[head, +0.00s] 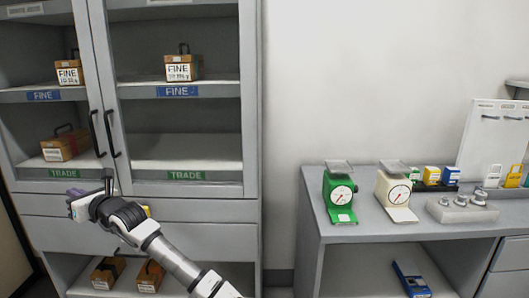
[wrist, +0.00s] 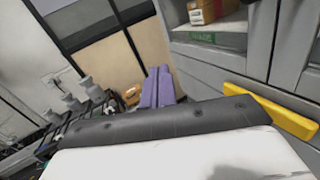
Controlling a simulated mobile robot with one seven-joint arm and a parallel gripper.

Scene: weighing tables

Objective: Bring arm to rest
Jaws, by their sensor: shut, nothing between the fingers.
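My arm reaches up from the bottom of the head view toward the left, in front of the grey cabinet. My gripper (head: 72,203) is at its end, level with the cabinet's drawer band and below the left TRADE shelf. Its purple fingers also show in the wrist view (wrist: 158,88), side by side and closed together. Nothing is held between them. The gripper appears apart from the cabinet, though the exact gap cannot be told.
The grey cabinet (head: 180,212) holds labelled wooden boxes, including one on the FINE shelf (head: 183,66). A yellow bar (wrist: 270,110) lies close by in the wrist view. At right, a grey table (head: 360,229) bears a green scale (head: 340,192) and a cream scale (head: 396,194).

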